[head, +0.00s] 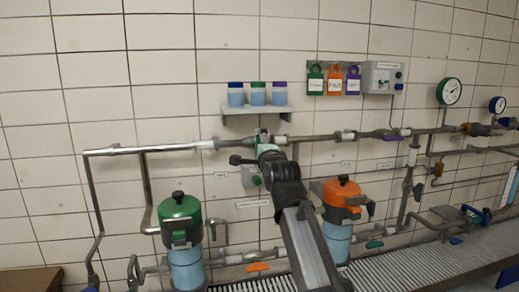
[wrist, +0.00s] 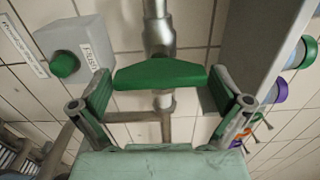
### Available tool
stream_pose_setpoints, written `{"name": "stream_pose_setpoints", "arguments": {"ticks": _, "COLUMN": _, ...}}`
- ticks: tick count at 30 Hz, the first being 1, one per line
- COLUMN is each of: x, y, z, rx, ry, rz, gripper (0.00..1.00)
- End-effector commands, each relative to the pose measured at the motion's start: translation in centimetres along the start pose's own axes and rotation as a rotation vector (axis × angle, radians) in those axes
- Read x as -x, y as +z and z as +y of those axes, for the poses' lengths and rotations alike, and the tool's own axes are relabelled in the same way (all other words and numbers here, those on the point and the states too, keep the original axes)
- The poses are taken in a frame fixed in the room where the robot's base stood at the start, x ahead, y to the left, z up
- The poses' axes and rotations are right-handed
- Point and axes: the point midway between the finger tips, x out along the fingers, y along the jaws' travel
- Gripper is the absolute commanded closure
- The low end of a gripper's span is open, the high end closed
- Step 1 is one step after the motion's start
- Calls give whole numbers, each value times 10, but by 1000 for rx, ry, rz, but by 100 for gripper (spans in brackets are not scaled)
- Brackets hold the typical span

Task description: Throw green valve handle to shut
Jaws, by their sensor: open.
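The green valve handle (wrist: 160,75) is a flat bar in the wrist view, lying across the grey metal pipe (wrist: 158,28). My gripper (wrist: 163,92) is open, with one finger near each end of the handle. Small gaps show between fingers and handle, so it is not clamped. In the head view my gripper (head: 263,146) is at the upper pipe (head: 233,141), below the shelf, and mostly hides the handle there. Another green handle (head: 374,244) sits on the lower pipe at the right.
A grey box with a green button (wrist: 64,64) is close beside the gripper on the wall. A shelf (head: 256,110) with three jars is just above. Green (head: 181,218) and orange (head: 342,200) lidded canisters stand below. A purple handle (head: 397,139) is farther right.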

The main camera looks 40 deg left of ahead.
Motion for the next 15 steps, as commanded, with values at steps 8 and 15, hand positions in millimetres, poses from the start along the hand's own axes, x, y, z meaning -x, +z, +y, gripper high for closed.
{"name": "stream_pose_setpoints", "arguments": {"ticks": 8, "x": 29, "y": 0, "z": 2, "rx": 1, "ry": 0, "rz": 0, "gripper": 0}}
{"name": "stream_pose_setpoints", "arguments": {"ticks": 15, "x": 75, "y": 0, "z": 2, "rx": 0, "ry": -1, "rz": 0, "gripper": 0}}
